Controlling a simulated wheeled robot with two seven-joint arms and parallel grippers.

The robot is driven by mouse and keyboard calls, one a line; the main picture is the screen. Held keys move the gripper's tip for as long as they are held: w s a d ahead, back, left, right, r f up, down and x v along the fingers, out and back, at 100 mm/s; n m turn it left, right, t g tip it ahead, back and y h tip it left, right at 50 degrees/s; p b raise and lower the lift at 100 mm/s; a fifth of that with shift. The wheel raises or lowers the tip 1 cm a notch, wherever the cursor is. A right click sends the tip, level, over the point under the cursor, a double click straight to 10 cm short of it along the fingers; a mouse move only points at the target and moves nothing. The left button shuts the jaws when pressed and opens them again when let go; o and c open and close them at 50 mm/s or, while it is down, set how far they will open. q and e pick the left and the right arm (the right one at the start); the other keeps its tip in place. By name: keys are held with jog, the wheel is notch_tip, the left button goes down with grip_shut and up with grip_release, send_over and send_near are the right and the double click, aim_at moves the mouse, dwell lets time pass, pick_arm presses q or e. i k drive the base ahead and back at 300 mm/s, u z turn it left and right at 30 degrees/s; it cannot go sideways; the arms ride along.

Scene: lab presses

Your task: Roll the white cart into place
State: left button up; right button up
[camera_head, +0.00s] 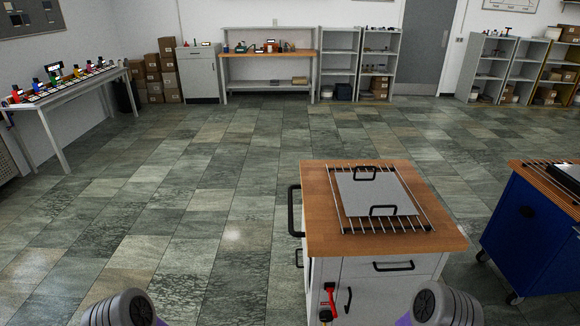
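The white cart (340,272) stands at the lower right of the middle, close in front of me. It has a wooden top (320,205), a white drawer front with a black handle, and a black push handle (294,210) on its left side. A metal rack (353,228) lies on the top, with a grey plate (375,193) with two black handles on it. A red-handled item (328,299) is at the cart's lower front. The cart's bottom and wheels are cut off by the picture. Only rounded parts of my two arms show at the bottom edge; neither gripper is in view.
A blue cart (525,230) with a wooden top stands to the right, a gap away. A table (88,90) with colourful items is at the far left. A workbench (268,65), cardboard boxes (163,72) and shelves (340,60) line the back wall. The tiled floor between is clear.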

aim_at(326, 246)
jog(key=k, duration=0.5)
jog(key=u, duration=1.45)
jog(key=i, duration=0.9)
jog(key=z, duration=2.15)
jog(key=i, duration=0.85)
jog(key=z, duration=0.25)
